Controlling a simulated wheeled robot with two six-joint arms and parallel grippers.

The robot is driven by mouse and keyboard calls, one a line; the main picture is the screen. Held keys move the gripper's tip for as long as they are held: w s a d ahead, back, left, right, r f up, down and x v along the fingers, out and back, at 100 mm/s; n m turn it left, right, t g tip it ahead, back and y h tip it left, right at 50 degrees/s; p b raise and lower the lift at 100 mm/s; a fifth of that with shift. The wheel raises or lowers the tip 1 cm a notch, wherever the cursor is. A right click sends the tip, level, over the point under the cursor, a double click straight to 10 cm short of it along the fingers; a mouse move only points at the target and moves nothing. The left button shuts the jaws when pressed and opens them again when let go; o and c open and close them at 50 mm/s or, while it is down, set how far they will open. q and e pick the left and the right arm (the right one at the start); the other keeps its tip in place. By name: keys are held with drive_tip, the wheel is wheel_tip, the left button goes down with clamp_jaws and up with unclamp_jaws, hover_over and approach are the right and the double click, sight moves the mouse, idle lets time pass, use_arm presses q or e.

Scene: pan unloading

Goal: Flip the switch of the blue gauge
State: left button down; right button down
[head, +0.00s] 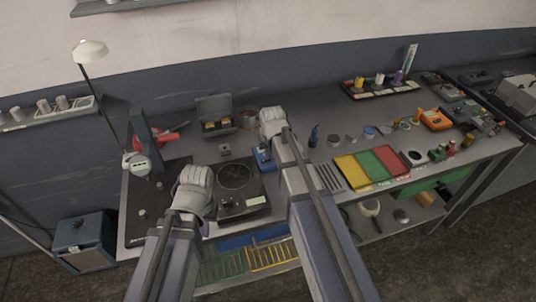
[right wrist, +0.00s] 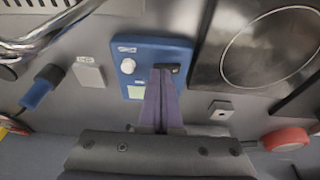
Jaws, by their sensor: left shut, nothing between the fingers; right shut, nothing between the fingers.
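The blue gauge (head: 262,158) lies on the workbench just right of the hotplate, partly hidden by my right arm in the head view. In the right wrist view the blue gauge (right wrist: 150,50) has a white round knob (right wrist: 127,66), a pale display (right wrist: 135,92) and a black switch (right wrist: 174,68). My right gripper (right wrist: 165,76) is shut and empty, its fingertips at the switch; I cannot tell if they touch it. My left gripper (head: 196,174) is shut over the bench, left of the hotplate and apart from the gauge.
The black hotplate (head: 240,205) is beside the gauge. A small grey block (right wrist: 89,73), a blue-handled tool (right wrist: 40,88) and a red tape roll (right wrist: 286,139) lie around it. Yellow, green and red trays (head: 352,172) are to the right.

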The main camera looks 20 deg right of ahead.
drive_tip(key=shift+d+f+y, duration=0.25)
drive_tip(key=shift+y, duration=0.15)
drive_tip(key=shift+d+f+y+b, duration=0.1)
drive_tip(key=shift+d+y+b, duration=0.15)
drive_tip(key=shift+y+b, duration=0.35)
drive_tip(key=shift+s+d, duration=0.1)
drive_tip(key=shift+d, duration=0.05)
drive_tip(key=shift+s+d+f, duration=0.15)
drive_tip(key=shift+d+f, duration=0.05)
drive_tip(key=shift+a, duration=0.2)
